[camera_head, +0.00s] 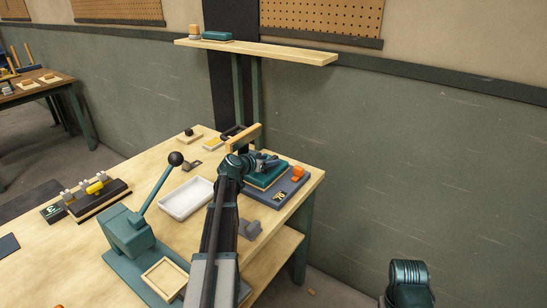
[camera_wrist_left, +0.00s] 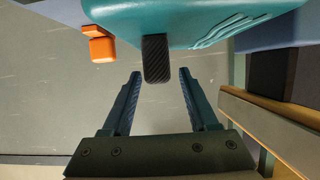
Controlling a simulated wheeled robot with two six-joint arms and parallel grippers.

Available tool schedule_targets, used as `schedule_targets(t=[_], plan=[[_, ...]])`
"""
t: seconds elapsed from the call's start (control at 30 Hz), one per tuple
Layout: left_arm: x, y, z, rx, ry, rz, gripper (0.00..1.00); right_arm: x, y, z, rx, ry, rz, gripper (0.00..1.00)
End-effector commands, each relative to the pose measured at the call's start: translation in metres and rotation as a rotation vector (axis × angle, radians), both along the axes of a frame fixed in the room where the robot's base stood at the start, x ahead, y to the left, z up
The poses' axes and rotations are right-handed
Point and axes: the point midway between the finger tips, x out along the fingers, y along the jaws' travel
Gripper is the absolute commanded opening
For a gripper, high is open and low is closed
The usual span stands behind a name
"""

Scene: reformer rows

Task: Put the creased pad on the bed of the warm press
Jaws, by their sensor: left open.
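The warm press (camera_head: 268,196) stands at the far right corner of the bench, with a teal lid (camera_head: 268,177), a grey base and an orange knob (camera_head: 298,172). The lid looks lowered, and the bed beneath it is hidden. My left gripper (camera_head: 266,162) is at the lid. In the left wrist view my gripper (camera_wrist_left: 160,76) is open and empty. A black ribbed tab (camera_wrist_left: 156,58) on the teal lid (camera_wrist_left: 190,22) sits just ahead of the fingertips, roughly midway between them. I cannot make out the creased pad. My right gripper is out of view.
A white tray (camera_head: 187,199) lies left of my left arm. A teal lever press (camera_head: 130,232) with a black-knobbed lever stands nearer, beside a wooden frame (camera_head: 165,278). A wall shelf (camera_head: 270,50) hangs behind. A small grey block (camera_head: 250,228) lies near the bench's right edge.

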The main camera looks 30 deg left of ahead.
Motion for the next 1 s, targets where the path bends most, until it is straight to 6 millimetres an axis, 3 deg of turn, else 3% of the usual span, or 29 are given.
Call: schedule_targets(t=[0.1, 0.4, 0.87, 0.97, 1.0], plan=[[-0.027, 0.000, 0.015, -0.001, -0.001, 0.003, 0.60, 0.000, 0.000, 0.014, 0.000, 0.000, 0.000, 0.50], [-0.065, 0.004, 0.029, 0.000, 0.000, -0.001, 0.60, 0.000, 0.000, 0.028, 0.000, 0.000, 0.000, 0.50], [-0.072, 0.005, 0.030, -0.001, 0.000, -0.003, 0.60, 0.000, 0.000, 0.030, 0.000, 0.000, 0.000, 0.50], [-0.069, -0.014, 0.026, -0.009, 0.022, -0.029, 0.60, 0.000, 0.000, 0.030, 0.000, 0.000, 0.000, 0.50], [-0.068, -0.031, 0.022, -0.017, 0.043, -0.053, 0.60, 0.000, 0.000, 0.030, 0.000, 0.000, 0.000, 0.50]])
